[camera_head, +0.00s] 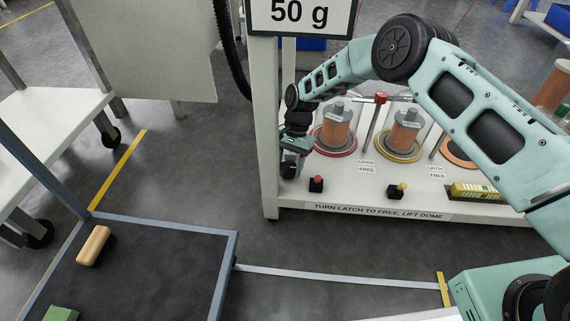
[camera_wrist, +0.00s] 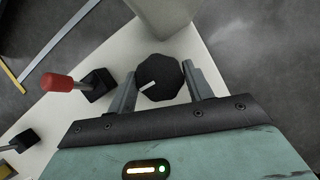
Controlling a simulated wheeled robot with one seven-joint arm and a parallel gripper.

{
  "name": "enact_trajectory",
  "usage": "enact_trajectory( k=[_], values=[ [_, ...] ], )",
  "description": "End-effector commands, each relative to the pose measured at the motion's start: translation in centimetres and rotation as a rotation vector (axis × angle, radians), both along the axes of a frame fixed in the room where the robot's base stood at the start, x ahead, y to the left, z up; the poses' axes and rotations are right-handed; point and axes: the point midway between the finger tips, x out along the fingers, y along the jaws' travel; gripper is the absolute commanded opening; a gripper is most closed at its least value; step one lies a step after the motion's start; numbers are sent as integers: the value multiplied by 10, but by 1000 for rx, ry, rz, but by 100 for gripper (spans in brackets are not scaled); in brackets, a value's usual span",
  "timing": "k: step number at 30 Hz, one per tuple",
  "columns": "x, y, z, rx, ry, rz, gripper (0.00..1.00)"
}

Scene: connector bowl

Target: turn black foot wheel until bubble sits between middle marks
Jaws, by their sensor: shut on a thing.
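The black foot wheel (camera_wrist: 161,84), a faceted knob with a white line on top, sits at the corner of the white bench in the wrist view. My gripper (camera_wrist: 160,72) is shut on it, one finger at each side. In the head view my gripper (camera_head: 290,168) reaches down at the bench's left end and hides most of the wheel. The yellow level (camera_head: 476,192) lies at the right of the bench's front edge. It is too small to make out the bubble or its marks.
A red-tipped lever (camera_head: 316,184) stands close beside the wheel, also in the wrist view (camera_wrist: 88,84). A yellow-tipped lever (camera_head: 397,190) is farther right. Domed copper coils (camera_head: 336,130) stand behind. A dark-topped table (camera_head: 165,260) is front left, with floor between.

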Motion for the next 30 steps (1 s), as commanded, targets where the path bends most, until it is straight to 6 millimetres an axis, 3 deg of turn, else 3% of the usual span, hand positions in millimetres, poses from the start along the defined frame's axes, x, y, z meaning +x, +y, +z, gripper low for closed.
enact_trajectory(
  k=[11,12,14,23,30],
  values=[
    [5,-1,1,10,-15,60,27],
    [5,-1,1,9,-15,60,55],
    [6,-1,1,9,-15,59,72],
    [4,0,3,11,-11,58,72],
    [14,-5,32,11,-11,58,72]
  ],
)
